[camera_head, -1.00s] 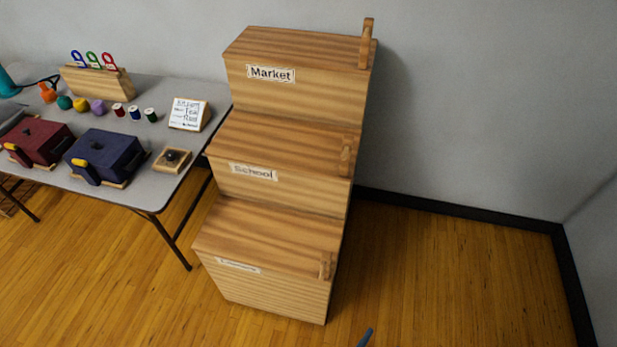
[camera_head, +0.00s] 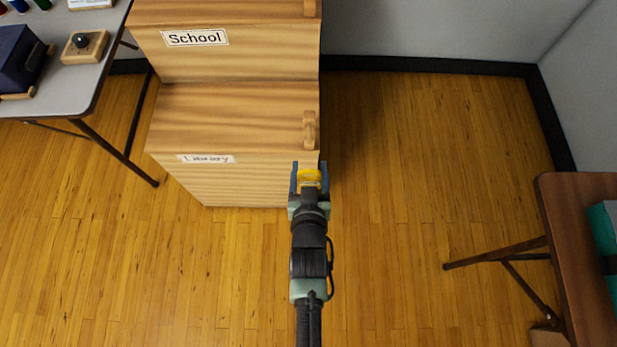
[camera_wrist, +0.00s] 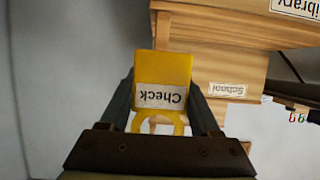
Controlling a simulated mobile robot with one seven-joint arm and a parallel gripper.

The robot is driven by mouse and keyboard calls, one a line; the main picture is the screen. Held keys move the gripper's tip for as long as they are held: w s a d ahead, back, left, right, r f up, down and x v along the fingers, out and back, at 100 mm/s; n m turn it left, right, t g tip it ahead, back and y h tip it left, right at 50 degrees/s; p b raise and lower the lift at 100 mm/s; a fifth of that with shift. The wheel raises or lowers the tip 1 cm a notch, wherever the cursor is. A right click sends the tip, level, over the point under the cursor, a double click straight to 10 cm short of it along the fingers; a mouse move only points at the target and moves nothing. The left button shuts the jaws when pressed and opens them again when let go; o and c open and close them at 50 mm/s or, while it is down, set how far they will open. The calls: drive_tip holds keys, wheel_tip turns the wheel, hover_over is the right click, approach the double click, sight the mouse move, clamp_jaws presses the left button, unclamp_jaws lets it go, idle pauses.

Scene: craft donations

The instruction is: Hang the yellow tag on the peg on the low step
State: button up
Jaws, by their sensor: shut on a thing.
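My gripper (camera_head: 309,167) is shut on the yellow tag (camera_head: 309,177), held just in front of the low step (camera_head: 230,112), near its right end. In the wrist view, the tag (camera_wrist: 163,68) sits between the fingers, with a white label reading "Check" upside down and its loop toward the palm. The low step's front label reads "Library" (camera_head: 206,158). Its wooden peg (camera_head: 309,130) stands at the right edge of the top, a little beyond the tag and apart from it in the head view. The tag hides part of the wood behind it in the wrist view.
The middle step, labelled "School" (camera_head: 195,38), rises behind. A brown table (camera_head: 590,240) is at the right. The floor (camera_head: 420,190) right of the steps is clear.

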drive_tip(key=shift+r+b+x, duration=0.2)
drive_tip(key=shift+b+x, duration=3.4)
drive_tip(key=shift+x, duration=2.2)
drive_tip(key=shift+b+x, duration=0.7)
drive_tip(key=shift+x, duration=0.2)
drive_tip(key=o, duration=1.4)
drive_tip(key=shift+c, duration=0.2)
drive_tip(key=p+v, duration=0.4)
drive_tip(key=v, duration=0.9)
